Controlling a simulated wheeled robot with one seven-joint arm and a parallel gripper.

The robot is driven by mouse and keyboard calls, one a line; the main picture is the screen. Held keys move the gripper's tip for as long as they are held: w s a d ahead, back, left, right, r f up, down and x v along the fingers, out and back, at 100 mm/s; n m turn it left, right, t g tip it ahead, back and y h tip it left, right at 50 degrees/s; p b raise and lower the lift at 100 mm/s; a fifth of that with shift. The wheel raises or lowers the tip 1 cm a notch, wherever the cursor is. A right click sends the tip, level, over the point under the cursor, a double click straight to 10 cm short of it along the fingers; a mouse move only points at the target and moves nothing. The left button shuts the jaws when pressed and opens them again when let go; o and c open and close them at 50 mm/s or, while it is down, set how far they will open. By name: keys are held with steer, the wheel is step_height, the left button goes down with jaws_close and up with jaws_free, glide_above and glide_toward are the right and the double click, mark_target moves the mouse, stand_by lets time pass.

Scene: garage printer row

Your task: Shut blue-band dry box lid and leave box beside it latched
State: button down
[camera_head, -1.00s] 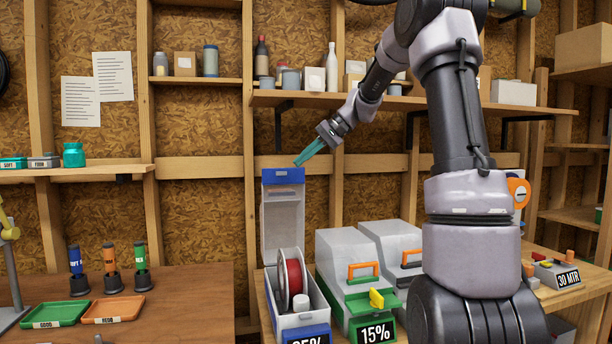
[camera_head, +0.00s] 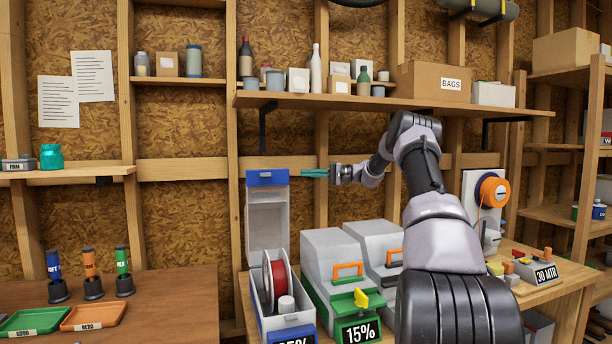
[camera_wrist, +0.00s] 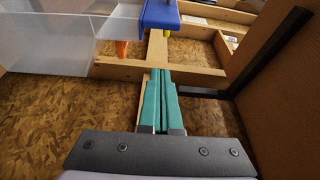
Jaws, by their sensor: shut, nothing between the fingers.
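The blue-band dry box (camera_head: 259,296) stands at the left end of the bench with its lid (camera_head: 266,216) upright and open. The lid has a blue band (camera_head: 267,177) along its top edge. A red spool (camera_head: 276,279) and a small white canister show inside. The green-band box (camera_head: 330,262) beside it is shut, with an orange handle and a yellow latch (camera_head: 361,298). My gripper (camera_head: 303,173) is shut and empty, its green fingers just right of the lid's blue band. In the wrist view my fingers (camera_wrist: 157,100) lie together, with the blue band (camera_wrist: 160,14) beyond them.
Another closed grey box (camera_head: 374,243) stands right of the green one. A shelf (camera_head: 370,101) with bottles and cartons runs above my arm. At left, a table (camera_head: 175,296) carries trays and upright coloured tools.

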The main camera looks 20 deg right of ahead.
mark_target(288, 173)
steer(key=s+a, duration=0.1)
steer(key=a, duration=0.6)
steer(key=shift+s+a, duration=0.2)
steer(key=shift+s, duration=0.05)
